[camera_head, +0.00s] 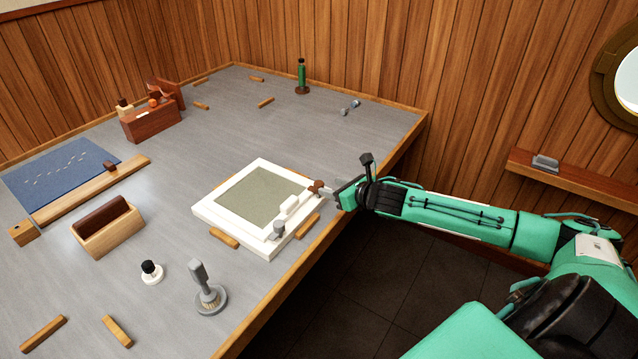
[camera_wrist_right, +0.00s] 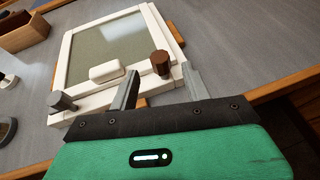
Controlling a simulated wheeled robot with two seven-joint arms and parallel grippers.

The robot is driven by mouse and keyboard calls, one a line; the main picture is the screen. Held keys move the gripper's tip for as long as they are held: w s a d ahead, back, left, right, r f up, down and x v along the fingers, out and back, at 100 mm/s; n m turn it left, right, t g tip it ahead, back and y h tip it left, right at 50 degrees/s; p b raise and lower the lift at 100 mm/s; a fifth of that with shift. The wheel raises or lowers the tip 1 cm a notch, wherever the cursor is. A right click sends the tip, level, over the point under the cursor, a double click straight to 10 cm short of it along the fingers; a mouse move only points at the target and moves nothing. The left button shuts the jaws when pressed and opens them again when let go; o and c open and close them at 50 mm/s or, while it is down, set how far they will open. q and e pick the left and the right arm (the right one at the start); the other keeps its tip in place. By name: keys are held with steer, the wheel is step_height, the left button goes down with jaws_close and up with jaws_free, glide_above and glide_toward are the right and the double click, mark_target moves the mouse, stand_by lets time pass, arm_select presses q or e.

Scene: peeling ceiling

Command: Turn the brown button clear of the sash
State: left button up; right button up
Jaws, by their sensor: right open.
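The sash (camera_head: 214,208) is a white frame around a dull green pane, lying in a white surround at the table's right edge. The brown button (camera_head: 316,186) is at its right corner; it also shows in the right wrist view (camera_wrist_right: 160,61). A grey button (camera_head: 279,229) is at the near corner, and a white pull (camera_head: 290,206) lies between the two. My right gripper (camera_head: 331,193) is open, coming in from the right. In the wrist view its fingers appear either side of the brown button; contact cannot be told. My left gripper is not in view.
Wooden strips (camera_head: 224,238) lie around the sash frame. A green bottle-like item (camera_head: 302,75) stands behind.

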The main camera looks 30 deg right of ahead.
mark_target(320, 184)
steer(key=x, duration=0.5)
steer(key=shift+w+a+f, duration=0.1)
steer(key=shift+w, duration=0.25)
steer(key=shift+w+f, duration=0.2)
steer(key=shift+w, duration=0.25)
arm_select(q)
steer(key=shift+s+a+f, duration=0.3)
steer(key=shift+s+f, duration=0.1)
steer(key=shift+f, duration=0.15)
arm_select(e)
steer(key=shift+a, duration=0.1)
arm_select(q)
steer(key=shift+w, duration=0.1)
